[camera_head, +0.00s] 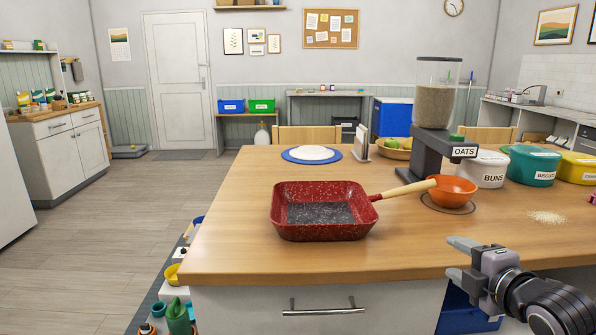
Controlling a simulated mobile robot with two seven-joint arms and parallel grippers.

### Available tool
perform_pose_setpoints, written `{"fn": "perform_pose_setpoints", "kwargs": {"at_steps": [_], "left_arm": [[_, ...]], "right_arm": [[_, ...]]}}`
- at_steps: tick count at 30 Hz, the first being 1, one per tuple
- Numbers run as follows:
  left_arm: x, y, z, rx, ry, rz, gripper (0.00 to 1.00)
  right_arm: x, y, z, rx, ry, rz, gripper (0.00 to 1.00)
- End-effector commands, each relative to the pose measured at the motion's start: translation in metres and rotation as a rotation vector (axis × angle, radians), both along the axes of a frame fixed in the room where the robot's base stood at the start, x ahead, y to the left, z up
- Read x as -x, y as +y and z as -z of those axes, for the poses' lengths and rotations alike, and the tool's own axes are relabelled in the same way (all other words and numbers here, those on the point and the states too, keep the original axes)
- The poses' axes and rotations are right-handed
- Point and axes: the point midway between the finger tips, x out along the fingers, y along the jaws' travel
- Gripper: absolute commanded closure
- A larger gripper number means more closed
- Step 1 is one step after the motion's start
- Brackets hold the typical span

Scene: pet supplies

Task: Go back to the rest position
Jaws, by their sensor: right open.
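My right gripper (456,259) is at the lower right, in front of the table's front edge. Its two fingers point left and stand apart, with nothing between them. The arm behind it comes in from the lower right corner. My left gripper is not in the head view. The wooden table (230,240) fills the middle and right of the view.
A red speckled square pan (320,232) stands near the table's front, its wooden handle pointing right. An orange bowl (452,188) sits under the OATS dispenser (434,110). Spilled grains (546,217) lie at right. Open floor (90,240) is at left.

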Motion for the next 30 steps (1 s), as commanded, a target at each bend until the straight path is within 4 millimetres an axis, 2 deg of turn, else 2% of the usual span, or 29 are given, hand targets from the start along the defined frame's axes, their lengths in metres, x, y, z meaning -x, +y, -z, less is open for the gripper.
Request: {"fn": "perform_pose_setpoints", "kwargs": {"at_steps": [1, 5, 8, 14, 18, 24, 27, 30], "left_arm": [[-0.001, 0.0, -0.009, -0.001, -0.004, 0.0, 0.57], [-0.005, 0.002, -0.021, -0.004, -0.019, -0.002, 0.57], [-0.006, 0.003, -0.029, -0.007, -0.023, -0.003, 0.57], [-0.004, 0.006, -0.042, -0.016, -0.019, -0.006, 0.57], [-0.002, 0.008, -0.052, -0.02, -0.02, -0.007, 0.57], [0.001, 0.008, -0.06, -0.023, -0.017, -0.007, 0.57], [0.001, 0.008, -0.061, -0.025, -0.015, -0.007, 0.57], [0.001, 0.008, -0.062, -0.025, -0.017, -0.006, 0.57]], "right_arm": [[0.006, 0.005, 0.016, -0.067, 0.035, 0.014, 0.45], [0.026, 0.018, 0.062, -0.265, 0.119, 0.065, 0.45], [0.049, 0.03, 0.099, -0.434, 0.193, 0.121, 0.45], [0.112, 0.052, 0.167, -0.777, 0.339, 0.273, 0.45], [0.167, 0.067, 0.204, -1.004, 0.431, 0.405, 0.45], [0.233, 0.082, 0.235, -1.249, 0.515, 0.573, 0.45], [0.252, 0.086, 0.241, -1.316, 0.535, 0.624, 0.45], [0.261, 0.088, 0.245, -1.35, 0.543, 0.649, 0.66]]}}
